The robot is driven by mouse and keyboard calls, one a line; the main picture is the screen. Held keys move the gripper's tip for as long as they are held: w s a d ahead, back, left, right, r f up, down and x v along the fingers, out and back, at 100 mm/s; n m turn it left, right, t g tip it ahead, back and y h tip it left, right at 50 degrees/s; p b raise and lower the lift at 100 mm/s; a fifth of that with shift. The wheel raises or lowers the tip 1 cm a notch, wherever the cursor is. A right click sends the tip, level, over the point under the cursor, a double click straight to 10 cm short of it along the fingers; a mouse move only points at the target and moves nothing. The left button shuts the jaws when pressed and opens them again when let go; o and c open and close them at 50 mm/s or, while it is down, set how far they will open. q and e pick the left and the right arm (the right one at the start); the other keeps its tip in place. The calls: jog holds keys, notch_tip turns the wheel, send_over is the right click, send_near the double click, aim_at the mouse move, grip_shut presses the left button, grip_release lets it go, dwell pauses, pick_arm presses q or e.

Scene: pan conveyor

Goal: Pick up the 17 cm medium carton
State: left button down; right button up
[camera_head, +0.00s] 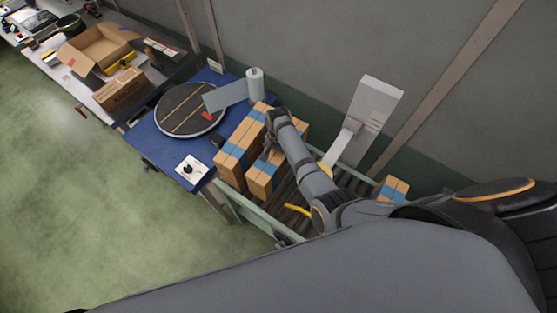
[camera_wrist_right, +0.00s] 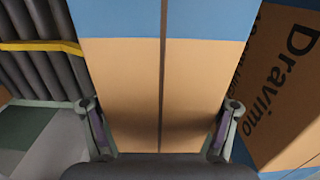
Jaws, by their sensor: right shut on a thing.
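A brown carton with blue tape bands (camera_head: 263,178) sits at the end of the roller conveyor; it fills the middle of the right wrist view (camera_wrist_right: 122,85). My right gripper (camera_head: 270,145) reaches down onto it from above. In the wrist view the two fingers (camera_wrist_right: 160,108) press on opposite sides of the carton. A longer carton with blue tape (camera_head: 238,148) stands close beside it; in the wrist view a carton face with the print "Dravimo" (camera_wrist_right: 285,85) shows at the right. The carton's underside is hidden. My left gripper is out of view.
A blue table (camera_head: 158,148) adjoins the conveyor (camera_head: 290,217) and bears a round dark turntable (camera_head: 185,108), a white roll (camera_head: 254,84) and a small control box (camera_head: 191,169). Another carton (camera_head: 393,188) lies farther right. A grey post (camera_head: 370,110) stands behind the conveyor.

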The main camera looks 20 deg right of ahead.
jog(key=shift+s+f, duration=0.15)
jog(key=shift+s, duration=0.05)
jog(key=c, duration=0.4)
jog(key=shift+c, duration=0.8)
